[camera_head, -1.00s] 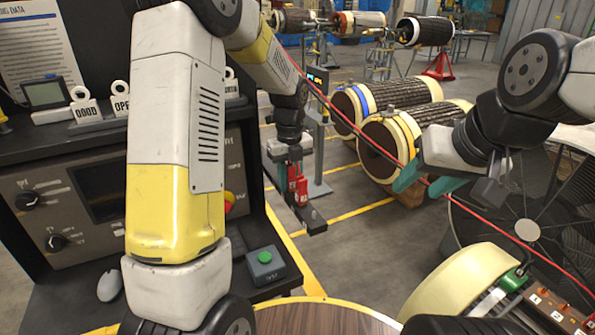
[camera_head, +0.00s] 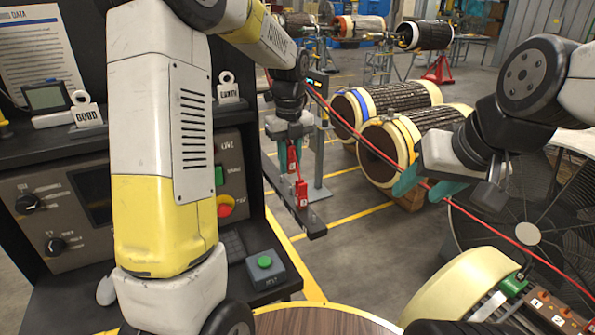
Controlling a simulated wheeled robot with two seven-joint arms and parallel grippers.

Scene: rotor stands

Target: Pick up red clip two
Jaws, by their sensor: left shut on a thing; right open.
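My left gripper (camera_head: 288,135) is above a dark bar (camera_head: 312,227) beside the console. It is shut on a red clip (camera_head: 292,159) that hangs below its fingers. Another red clip (camera_head: 301,194) with a small white label stands on the bar, lower and to the right of the held clip. The labels are too small to read, so I cannot tell which clip is number two. My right gripper (camera_head: 424,186), with teal fingers, is open and empty at the right, away from the clips.
A red cable (camera_head: 348,127) crosses diagonally past my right gripper. The console (camera_head: 60,205) stands left, with a green-button box (camera_head: 265,270). Wound rotors (camera_head: 385,105) lie on the floor behind. A terminal block (camera_head: 545,308) with a green clip (camera_head: 514,284) is at lower right.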

